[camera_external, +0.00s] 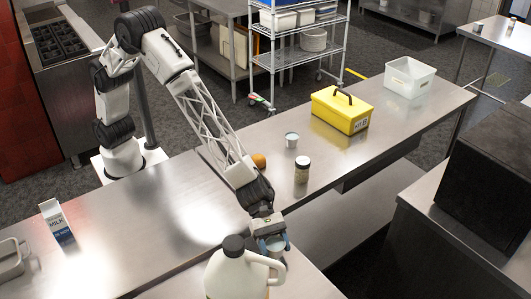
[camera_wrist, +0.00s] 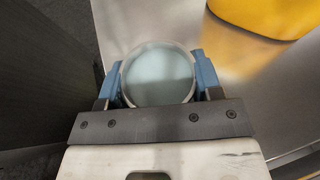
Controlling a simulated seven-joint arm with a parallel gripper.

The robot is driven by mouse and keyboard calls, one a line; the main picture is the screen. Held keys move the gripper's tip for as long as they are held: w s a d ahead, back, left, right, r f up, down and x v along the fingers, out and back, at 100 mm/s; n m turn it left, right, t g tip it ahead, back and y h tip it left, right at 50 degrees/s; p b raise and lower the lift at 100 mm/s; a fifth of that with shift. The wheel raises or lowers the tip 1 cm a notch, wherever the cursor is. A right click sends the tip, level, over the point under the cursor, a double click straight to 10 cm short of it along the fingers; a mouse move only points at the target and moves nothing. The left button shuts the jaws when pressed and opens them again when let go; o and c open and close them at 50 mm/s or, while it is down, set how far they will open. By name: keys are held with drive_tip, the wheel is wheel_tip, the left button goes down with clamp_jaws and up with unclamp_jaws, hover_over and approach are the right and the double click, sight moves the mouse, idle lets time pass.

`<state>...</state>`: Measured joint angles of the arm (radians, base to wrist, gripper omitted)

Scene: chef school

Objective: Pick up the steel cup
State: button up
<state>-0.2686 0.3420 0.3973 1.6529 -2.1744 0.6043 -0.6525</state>
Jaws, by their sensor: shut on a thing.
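My gripper (camera_external: 271,238) is at the front of the steel counter, just behind the white jug. It is shut on a round steel cup (camera_external: 277,245), with one blue finger against each side. In the wrist view the cup (camera_wrist: 158,76) shows from above, its round rim between the fingers of my gripper (camera_wrist: 159,80). The inside looks pale blue-grey and empty. I cannot tell whether its base touches the counter. A second small metal cup or can (camera_external: 291,140) stands upright farther back on the counter.
The white jug (camera_external: 233,275) with a black cap stands close in front of my gripper. A jar (camera_external: 302,171), an orange fruit (camera_external: 259,160), a yellow toolbox (camera_external: 341,109) and a clear bin (camera_external: 409,78) stand farther back. A milk carton (camera_external: 56,221) stands left. The counter's middle is clear.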

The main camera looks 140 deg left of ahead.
drive_tip(key=shift+s+r, duration=0.2)
drive_tip(key=shift+r, duration=0.4)
drive_tip(key=s+d, duration=0.1)
drive_tip(key=s, duration=0.4)
drive_tip(key=s+d+r, duration=0.1)
drive_tip(key=s, duration=0.9)
drive_tip(key=shift+s+d+r, duration=0.15)
drive_tip(key=shift+d, duration=0.25)
